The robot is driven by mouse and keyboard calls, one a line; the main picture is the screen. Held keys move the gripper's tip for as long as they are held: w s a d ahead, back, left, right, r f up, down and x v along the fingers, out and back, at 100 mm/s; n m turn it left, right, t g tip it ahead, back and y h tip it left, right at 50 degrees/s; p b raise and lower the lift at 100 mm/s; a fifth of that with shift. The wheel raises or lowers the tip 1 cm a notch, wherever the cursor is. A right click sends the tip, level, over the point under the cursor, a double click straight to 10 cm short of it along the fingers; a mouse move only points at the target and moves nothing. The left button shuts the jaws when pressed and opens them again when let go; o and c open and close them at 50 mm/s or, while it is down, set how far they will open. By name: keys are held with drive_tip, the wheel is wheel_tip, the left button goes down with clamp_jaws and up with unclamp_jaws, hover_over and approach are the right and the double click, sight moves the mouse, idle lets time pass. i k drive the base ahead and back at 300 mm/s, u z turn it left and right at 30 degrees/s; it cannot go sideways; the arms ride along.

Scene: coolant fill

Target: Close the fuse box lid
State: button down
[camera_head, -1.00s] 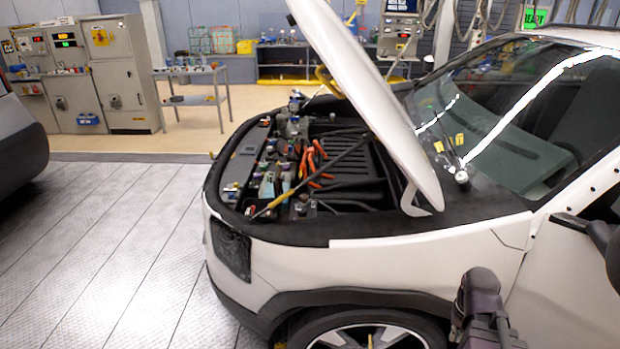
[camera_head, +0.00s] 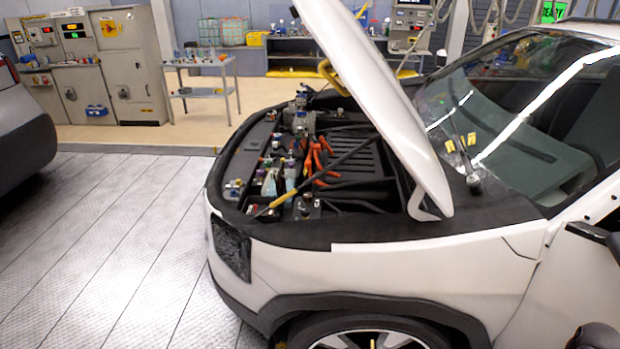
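The white car stands with its hood (camera_head: 385,95) raised over an open engine bay (camera_head: 350,150). Inside the bay I see orange cables (camera_head: 318,160), a pale bottle-like container (camera_head: 270,183) and several small dark and grey parts. I cannot tell which of these is the fuse box, or how its lid stands, at this distance. A small dark piece at the bottom right edge looks like part of my arm. My gripper does not show.
The car's front fender (camera_head: 400,270) and front wheel (camera_head: 370,333) are nearest. Clear plank-patterned floor (camera_head: 110,240) lies left of the car. Another car (camera_head: 25,125) is at the left edge. A small metal cart (camera_head: 205,85) and control cabinets (camera_head: 125,65) stand behind.

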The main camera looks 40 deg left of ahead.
sight(280, 180)
drive_tip(key=z, duration=0.2)
drive_tip(key=k, duration=1.05)
drive_tip(key=u, duration=0.9)
drive_tip(key=i, duration=1)
drive_tip(key=u, duration=0.05)
